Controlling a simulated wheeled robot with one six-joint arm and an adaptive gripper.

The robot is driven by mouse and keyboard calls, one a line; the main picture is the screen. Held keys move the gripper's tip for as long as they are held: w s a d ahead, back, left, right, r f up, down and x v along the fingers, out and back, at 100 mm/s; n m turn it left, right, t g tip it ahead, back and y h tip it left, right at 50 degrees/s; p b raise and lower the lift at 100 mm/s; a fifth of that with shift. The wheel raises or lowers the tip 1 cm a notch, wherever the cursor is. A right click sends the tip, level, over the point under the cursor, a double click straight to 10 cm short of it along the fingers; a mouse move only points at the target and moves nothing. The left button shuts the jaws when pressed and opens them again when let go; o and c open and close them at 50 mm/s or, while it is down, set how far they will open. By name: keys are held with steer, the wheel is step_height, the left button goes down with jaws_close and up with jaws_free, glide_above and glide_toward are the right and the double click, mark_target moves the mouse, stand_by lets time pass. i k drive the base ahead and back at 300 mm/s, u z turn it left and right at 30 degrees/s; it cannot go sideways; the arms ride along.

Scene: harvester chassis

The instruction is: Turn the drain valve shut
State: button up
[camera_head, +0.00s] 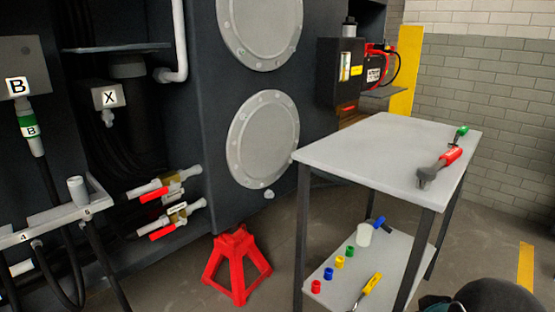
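Two pale valves with red lever handles stick out of the dark chassis at the lower left. The upper valve (172,182) has a brass-coloured body, and its red lever (152,195) lies roughly along the pipe. The lower valve (190,208) carries a small white label too small to read, and its red lever (163,231) also lies roughly along its pipe. I cannot tell from the labels which one is the drain valve. My gripper does not show in this view. Nothing is touching either valve.
A red jack stand (237,265) stands on the floor right of the valves. A grey cart (375,140) with tools on top and small coloured parts below stands further right. A bracket with hoses (55,222) is left. A dark rounded shape is at the bottom right.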

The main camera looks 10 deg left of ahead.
mark_target(162, 231)
steer(key=u, duration=0.95)
steer(key=k, duration=0.6)
steer(key=z, duration=0.75)
steer(key=i, duration=0.6)
steer(key=u, duration=0.75)
steer(key=i, duration=0.9)
steer(key=u, duration=0.9)
